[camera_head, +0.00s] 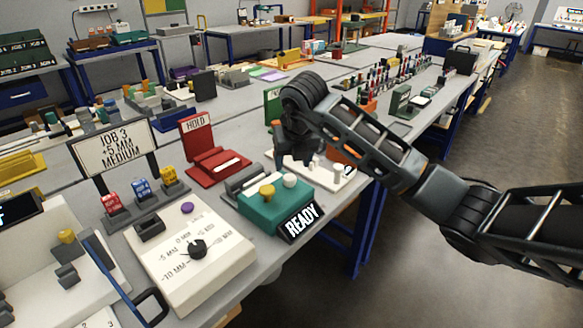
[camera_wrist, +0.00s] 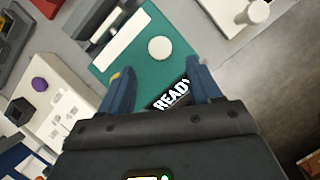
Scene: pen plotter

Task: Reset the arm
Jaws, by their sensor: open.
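My arm reaches in from the right in the head view, and its wrist bends down over the front edge of the bench. My gripper (camera_wrist: 160,82) is open and empty, with its two blue fingers apart above the teal box. The teal box (camera_head: 282,212) carries a READY sign (camera_head: 300,222), a yellow knob (camera_head: 267,191) and a white round knob (camera_head: 290,181). In the wrist view the box (camera_wrist: 133,62) and its white knob (camera_wrist: 160,49) lie beyond the fingers.
A white panel with a black dial (camera_head: 197,249) stands left of the teal box. A red HOLD stand (camera_head: 205,155) and a JOB 3 sign (camera_head: 113,143) are behind. A white fixture (camera_head: 337,175) is close under the wrist. Open floor (camera_head: 440,230) lies right of the bench.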

